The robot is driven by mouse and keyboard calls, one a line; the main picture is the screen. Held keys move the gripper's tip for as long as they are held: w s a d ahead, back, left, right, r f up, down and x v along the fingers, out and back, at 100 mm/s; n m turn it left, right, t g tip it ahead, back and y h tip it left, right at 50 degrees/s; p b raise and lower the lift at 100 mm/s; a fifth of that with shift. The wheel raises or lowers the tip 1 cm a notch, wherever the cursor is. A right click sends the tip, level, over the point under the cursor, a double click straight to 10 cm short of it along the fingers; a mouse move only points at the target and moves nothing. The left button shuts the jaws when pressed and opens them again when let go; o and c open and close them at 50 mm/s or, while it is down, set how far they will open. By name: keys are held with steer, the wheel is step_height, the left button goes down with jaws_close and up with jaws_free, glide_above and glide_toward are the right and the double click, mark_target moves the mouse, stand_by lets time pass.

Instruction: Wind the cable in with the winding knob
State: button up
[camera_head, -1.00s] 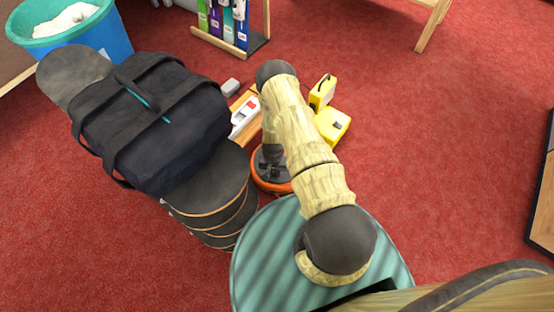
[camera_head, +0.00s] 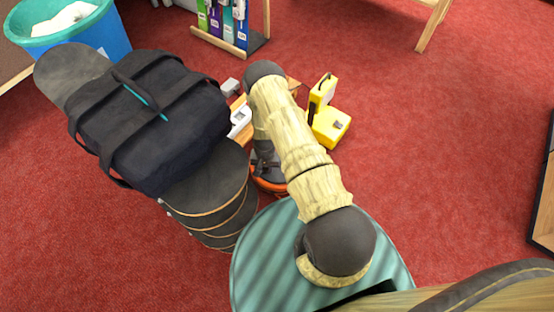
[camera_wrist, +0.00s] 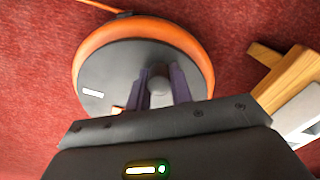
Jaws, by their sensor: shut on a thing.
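The cable reel (camera_wrist: 92,55) lies on the red floor, with an orange rim and a dark grey disc. In the wrist view, the grey winding knob (camera_wrist: 161,76) stands on the disc between the purple fingers of my gripper (camera_wrist: 162,90), which is shut on it. A length of orange cable (camera_wrist: 92,5) runs out from the reel at the upper left to a dark piece at the rim. In the head view, my arm covers much of the reel; part of its orange rim (camera_head: 268,186) shows beside my gripper (camera_head: 266,170).
A wooden piece (camera_wrist: 284,78) lies right of the reel in the wrist view. Yellow boxes (camera_head: 330,128) stand beyond my arm. Red floor at right is open.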

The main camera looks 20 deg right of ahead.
steer(key=shift+w+a+b, duration=0.25)
steer(key=shift+w+b, duration=0.1)
steer(key=shift+w, duration=0.4)
steer(key=shift+w+a+b, duration=0.2)
steer(key=shift+w+b, duration=0.1)
steer(key=shift+w, duration=0.4)
steer(key=shift+w+f+b, duration=0.1)
steer(key=shift+w+b, duration=0.55)
steer(key=shift+w, duration=0.2)
steer(key=shift+w+r, duration=0.2)
steer(key=shift+w, duration=0.2)
steer(key=o, duration=1.9)
steer(key=shift+s, duration=0.1)
steer(key=shift+f, duration=0.1)
steer(key=shift+s+a+r+p, duration=0.1)
steer(key=shift+s+r+p, duration=0.05)
steer(key=shift+r+p, duration=2.55)
steer(key=shift+r, duration=0.8)
